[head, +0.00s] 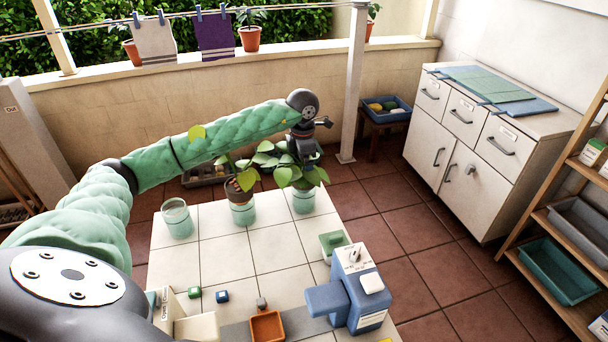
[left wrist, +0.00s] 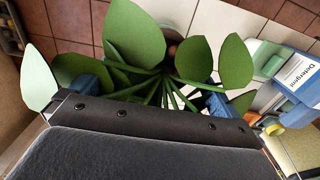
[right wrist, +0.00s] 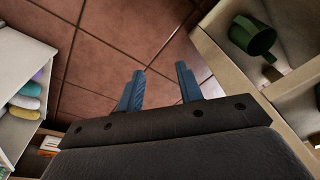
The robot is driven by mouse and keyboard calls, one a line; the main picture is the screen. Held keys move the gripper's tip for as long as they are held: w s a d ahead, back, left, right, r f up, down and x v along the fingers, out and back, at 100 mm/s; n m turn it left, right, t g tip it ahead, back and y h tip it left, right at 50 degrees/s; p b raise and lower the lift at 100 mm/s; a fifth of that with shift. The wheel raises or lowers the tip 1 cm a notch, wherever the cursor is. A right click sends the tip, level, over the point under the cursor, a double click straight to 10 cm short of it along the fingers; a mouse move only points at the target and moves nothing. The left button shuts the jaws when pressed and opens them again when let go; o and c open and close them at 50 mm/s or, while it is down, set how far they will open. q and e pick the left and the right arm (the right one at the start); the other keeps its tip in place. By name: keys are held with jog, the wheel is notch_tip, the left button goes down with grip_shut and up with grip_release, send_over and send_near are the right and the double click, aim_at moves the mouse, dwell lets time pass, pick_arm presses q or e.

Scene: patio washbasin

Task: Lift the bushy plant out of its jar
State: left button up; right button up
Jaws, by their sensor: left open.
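The bushy plant (head: 287,175), with several broad green leaves, stands in the right-hand glass jar (head: 303,201) at the table's far edge. My left gripper (head: 309,158) is over this plant, among its leaves. In the left wrist view the plant's stems (left wrist: 165,92) rise between the two blue fingers of the open left gripper (left wrist: 150,95); leaves partly hide the fingers. I cannot tell whether they touch the stems. My right gripper (right wrist: 160,72) is open and empty above the floor, away from the table; it is not in the head view.
A sparser plant in a brown pot sits in the middle jar (head: 242,214), and an empty jar (head: 176,218) stands left of it. A blue detergent dispenser (head: 362,296), green sponge-like block (head: 335,241) and orange tray (head: 267,326) are nearer. The central tiled tabletop (head: 225,255) is clear.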

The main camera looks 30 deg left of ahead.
pick_arm(q)
jog(key=shift+s+f, duration=0.1)
jog(key=shift+f, duration=0.15)
jog(key=shift+f+p, duration=0.35)
jog(key=shift+f, duration=0.3)
jog(key=f+p, duration=0.1)
jog(key=f, duration=0.1)
jog(key=f+p, duration=0.1)
jog(key=shift+d+f+p, duration=0.2)
jog(key=shift+f+p, duration=0.1)
jog(key=shift+f, duration=0.65)
pick_arm(e)
notch_tip(320, 180, down, 12)
jog(key=s+d, duration=0.2)
jog(key=s, duration=0.1)
jog(key=shift+d+r, duration=0.2)
jog(key=shift+d, duration=0.1)
pick_arm(q)
jog(key=c, duration=1.2)
jog(key=shift+r, duration=0.15)
pick_arm(e)
jog(key=shift+f, duration=0.1)
